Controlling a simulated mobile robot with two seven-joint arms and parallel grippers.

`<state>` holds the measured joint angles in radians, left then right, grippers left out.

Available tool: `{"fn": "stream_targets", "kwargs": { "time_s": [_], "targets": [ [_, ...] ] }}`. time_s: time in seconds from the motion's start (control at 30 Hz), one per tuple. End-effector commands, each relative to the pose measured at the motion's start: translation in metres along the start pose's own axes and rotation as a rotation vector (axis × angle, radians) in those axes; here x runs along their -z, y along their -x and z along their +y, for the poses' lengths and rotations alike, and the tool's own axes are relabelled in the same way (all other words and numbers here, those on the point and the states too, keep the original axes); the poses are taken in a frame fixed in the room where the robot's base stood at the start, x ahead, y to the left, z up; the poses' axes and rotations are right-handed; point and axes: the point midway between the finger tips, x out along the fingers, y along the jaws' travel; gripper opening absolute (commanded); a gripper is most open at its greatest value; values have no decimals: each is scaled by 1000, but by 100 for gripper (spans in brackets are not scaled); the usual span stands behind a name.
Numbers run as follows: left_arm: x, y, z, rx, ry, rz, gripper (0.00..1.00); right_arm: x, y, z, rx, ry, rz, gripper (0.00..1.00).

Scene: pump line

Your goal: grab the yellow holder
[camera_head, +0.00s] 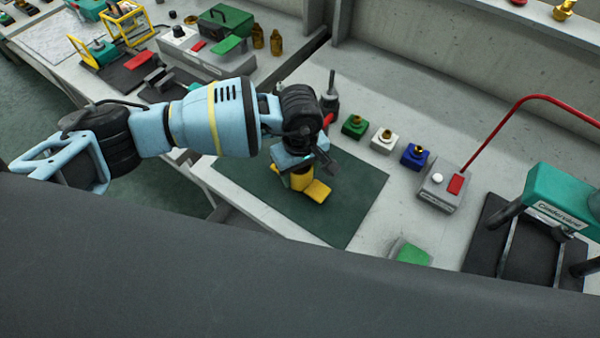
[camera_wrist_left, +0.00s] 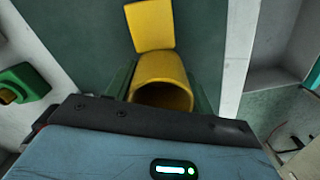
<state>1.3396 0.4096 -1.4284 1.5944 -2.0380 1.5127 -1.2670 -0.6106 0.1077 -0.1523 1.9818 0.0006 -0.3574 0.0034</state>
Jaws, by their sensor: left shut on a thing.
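The yellow holder (camera_head: 317,190) is on the dark green mat (camera_head: 355,205) on the bench. It has a round hollow cup and a flat square tab. My left gripper (camera_head: 300,172) is shut on the cup, reaching in from above; its body hides part of the cup in the head view. In the left wrist view the holder (camera_wrist_left: 162,80) shows its open cup between the green fingers, with the tab pointing away. I cannot tell whether the holder touches the mat. My right gripper is not in view.
Green (camera_head: 354,126), white (camera_head: 383,138) and blue (camera_head: 415,155) blocks with brass tops stand in a row behind the mat. A grey box (camera_head: 440,188) with a red button and a teal machine (camera_head: 560,215) stand to the right. The mat's right part is clear.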

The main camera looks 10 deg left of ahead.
Motion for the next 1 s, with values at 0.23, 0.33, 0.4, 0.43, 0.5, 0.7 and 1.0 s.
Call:
{"fn": "stream_targets", "kwargs": {
  "time_s": [0.23,0.33,0.4,0.43,0.5,0.7,1.0],
  "targets": [
    [-6,24,-14,1,-2,0,27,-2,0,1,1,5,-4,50],
    [-16,27,-32,0,-3,0,27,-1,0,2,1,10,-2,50],
    [-24,28,-47,0,-3,-1,27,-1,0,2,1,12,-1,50],
    [-27,29,-54,1,-3,-1,27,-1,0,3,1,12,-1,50],
    [-34,30,-68,2,-3,-2,27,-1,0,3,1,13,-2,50],
    [-54,33,-105,1,-3,-3,27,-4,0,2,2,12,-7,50],
    [-70,37,-137,0,-1,-1,27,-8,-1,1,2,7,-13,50]
  ]
}}
